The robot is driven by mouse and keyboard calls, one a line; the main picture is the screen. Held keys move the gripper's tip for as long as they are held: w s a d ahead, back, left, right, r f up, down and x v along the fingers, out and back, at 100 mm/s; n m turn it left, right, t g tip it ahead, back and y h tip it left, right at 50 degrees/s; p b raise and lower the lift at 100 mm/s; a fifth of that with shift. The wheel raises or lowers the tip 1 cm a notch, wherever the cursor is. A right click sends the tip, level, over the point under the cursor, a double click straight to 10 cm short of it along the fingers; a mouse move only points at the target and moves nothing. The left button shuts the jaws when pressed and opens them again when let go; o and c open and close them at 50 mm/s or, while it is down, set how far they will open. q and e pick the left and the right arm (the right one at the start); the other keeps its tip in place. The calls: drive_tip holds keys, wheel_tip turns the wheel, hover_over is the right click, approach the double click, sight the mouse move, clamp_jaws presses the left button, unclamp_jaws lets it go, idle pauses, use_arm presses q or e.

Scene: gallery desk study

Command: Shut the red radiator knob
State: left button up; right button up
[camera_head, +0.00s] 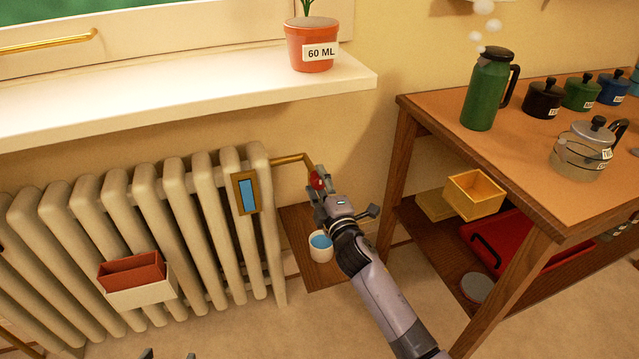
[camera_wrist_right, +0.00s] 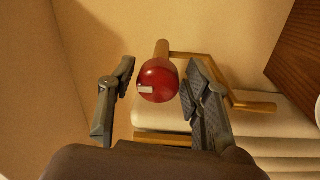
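The red radiator knob (camera_head: 317,180) sits at the end of a brass pipe (camera_head: 290,159) at the right end of the cream radiator (camera_head: 180,215). In the right wrist view the knob (camera_wrist_right: 158,80) is round and glossy, with a small pale mark on its face. My right gripper (camera_head: 316,188) is at the knob, its fingers open on either side. In the wrist view the right finger is close to the knob, and a gap shows at the left finger; contact on the right is unclear. Two small grey tips of my left gripper (camera_head: 167,354) show at the bottom edge.
A cup with blue liquid (camera_head: 320,246) stands on a low brown board under my right gripper. A wooden table (camera_head: 420,120) with a green jug (camera_head: 487,90) and kettle is to the right. A windowsill (camera_head: 200,85) with a potted plant (camera_head: 311,45) overhangs the radiator.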

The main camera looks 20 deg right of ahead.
drive_tip(key=shift+o, duration=0.4)
drive_tip(key=shift+s, duration=0.15)
drive_tip(key=s, duration=1.1)
drive_tip(key=shift+s+d+f, duration=0.15)
drive_tip(key=shift+s+f, duration=0.15)
drive_tip(key=shift+s, duration=0.1)
